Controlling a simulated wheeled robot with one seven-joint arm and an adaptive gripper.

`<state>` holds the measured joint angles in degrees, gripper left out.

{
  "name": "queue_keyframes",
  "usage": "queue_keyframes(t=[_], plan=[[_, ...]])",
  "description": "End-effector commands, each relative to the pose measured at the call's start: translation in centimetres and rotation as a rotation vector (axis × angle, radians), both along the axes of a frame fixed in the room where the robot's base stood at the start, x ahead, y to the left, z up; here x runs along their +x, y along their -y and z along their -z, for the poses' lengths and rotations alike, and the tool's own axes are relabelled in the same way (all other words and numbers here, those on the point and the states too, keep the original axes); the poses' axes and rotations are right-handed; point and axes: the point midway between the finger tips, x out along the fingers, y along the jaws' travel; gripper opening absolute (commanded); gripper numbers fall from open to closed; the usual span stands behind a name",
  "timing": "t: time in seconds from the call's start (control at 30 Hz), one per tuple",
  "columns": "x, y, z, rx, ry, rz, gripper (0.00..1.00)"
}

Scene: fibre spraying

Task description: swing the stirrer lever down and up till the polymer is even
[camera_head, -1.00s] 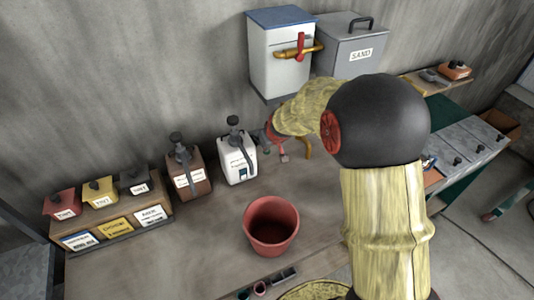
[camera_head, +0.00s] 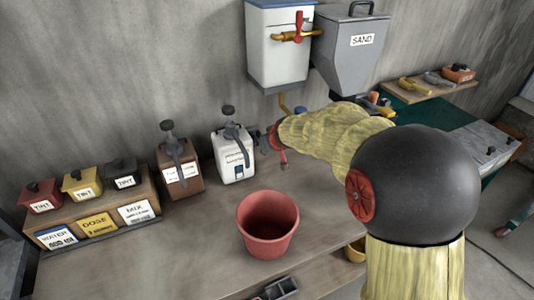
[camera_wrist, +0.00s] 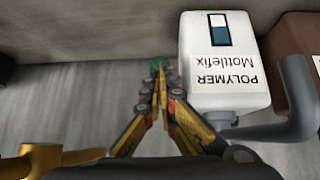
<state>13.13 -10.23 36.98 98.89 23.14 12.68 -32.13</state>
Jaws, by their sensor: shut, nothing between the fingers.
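The white polymer dispenser (camera_head: 232,158) stands at the back of the bench. Its grey stirrer lever (camera_head: 236,136) has a dark knob at the top and hangs over the front face. My gripper (camera_head: 268,143) is just right of the dispenser, apart from the lever. In the wrist view the dispenser (camera_wrist: 224,62) appears upside down, its label reading POLYMER Mottlefix. There my gripper (camera_wrist: 160,78) is shut and empty, its fingertips beside the dispenser's left side. A grey bent arm (camera_wrist: 296,105) shows at the right.
A brown dispenser (camera_head: 180,175) stands left of the white one. A red bucket (camera_head: 267,222) is in front. A white tank with a red-handled tap (camera_head: 298,30) and a sand hopper (camera_head: 352,50) hang above. A yellow pipe (camera_wrist: 50,160) shows in the wrist view.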

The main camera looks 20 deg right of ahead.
Motion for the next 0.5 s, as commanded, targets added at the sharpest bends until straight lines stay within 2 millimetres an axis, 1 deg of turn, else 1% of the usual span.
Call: queue_keyframes(t=[0.03, 0.5], plan=[[0.1, 0.0, 0.7, 0.000, 0.000, 0.000, 0.00], [-0.1, 0.0, 3.4, 0.000, -0.001, 0.000, 0.00]])
